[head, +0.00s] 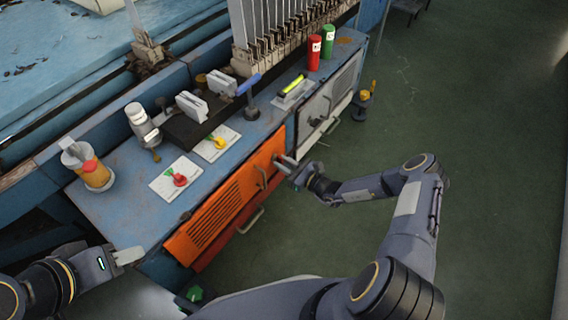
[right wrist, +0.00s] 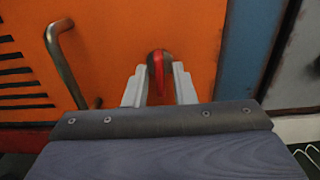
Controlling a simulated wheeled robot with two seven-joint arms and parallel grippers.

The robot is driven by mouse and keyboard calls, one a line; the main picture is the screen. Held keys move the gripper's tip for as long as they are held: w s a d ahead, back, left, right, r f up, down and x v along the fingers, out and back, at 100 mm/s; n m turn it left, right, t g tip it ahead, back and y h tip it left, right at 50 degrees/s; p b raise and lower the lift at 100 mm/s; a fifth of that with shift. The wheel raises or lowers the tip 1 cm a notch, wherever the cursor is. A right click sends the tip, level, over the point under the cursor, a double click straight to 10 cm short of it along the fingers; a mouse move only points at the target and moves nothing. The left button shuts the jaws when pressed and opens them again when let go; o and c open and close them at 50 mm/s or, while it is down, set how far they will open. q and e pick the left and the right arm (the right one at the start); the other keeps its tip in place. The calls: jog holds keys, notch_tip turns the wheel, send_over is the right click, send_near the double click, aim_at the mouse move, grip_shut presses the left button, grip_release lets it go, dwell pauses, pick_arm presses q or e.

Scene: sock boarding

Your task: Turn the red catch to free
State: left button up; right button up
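The red catch (right wrist: 160,72), a rounded knob with a red face and dark sides, is on the orange door (right wrist: 110,45) in the right wrist view. My right gripper (right wrist: 160,82) has one finger on each side of it. The catch nearly fills the gap, and I cannot tell whether the fingers press on it. In the head view my right gripper (head: 284,162) is at the right end of the orange door (head: 225,200) and hides the catch. My left gripper (head: 130,256) is near the bench's front left corner, holding nothing visible; its finger gap cannot be made out.
A curved metal handle (right wrist: 66,62) is left of the catch. The green floor at right is open.

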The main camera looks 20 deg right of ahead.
jog(key=shift+o, duration=0.5)
jog(key=shift+s, duration=0.1)
jog(key=p+v, duration=0.2)
jog(key=v, duration=0.5)
jog(key=shift+s+d, duration=0.25)
jog(key=shift+r, duration=0.1)
